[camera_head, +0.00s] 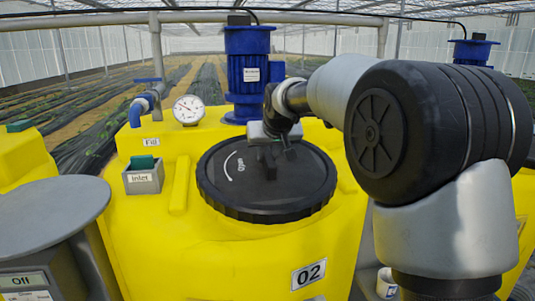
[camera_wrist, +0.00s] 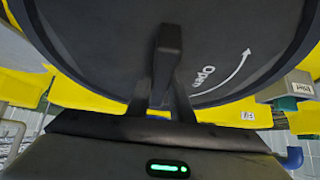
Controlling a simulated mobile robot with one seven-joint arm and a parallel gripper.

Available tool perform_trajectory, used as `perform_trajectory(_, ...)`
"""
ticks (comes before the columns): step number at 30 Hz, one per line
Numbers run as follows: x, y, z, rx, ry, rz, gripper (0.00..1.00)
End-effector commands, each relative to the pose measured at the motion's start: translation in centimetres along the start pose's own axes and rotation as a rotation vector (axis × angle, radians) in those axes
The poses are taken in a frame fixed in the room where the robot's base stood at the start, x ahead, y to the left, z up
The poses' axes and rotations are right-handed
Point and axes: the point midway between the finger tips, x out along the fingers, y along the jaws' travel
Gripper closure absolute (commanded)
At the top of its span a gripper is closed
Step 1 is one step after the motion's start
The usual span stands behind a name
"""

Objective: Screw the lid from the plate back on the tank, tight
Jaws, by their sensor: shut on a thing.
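The black round lid (camera_head: 237,190) lies over the opening on top of the yellow tank marked 02 (camera_head: 250,258), and looks level. Whether its thread is engaged cannot be told. My gripper (camera_head: 277,158) is above the lid, pointing down at its middle. In the wrist view the lid (camera_wrist: 95,35) fills the upper part, with the word Open and a curved arrow. Its raised grip bar (camera_wrist: 168,50) stands between the two fingers of my gripper (camera_wrist: 162,100), which are shut on it. A grey round plate (camera_head: 50,213) at the left is bare.
A blue motor (camera_head: 248,75) stands just behind the lid. A pressure gauge (camera_head: 188,110) and a blue pipe elbow (camera_head: 138,108) are at the back left. A grey Inlet box (camera_head: 143,178) sits left of the lid. My arm covers the right side.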

Motion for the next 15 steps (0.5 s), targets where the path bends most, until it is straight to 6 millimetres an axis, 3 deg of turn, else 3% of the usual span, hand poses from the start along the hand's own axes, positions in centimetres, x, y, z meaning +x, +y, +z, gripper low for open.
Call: perform_trajectory(15,0.31,0.0,0.17,0.0,0.008,0.0,1.0)
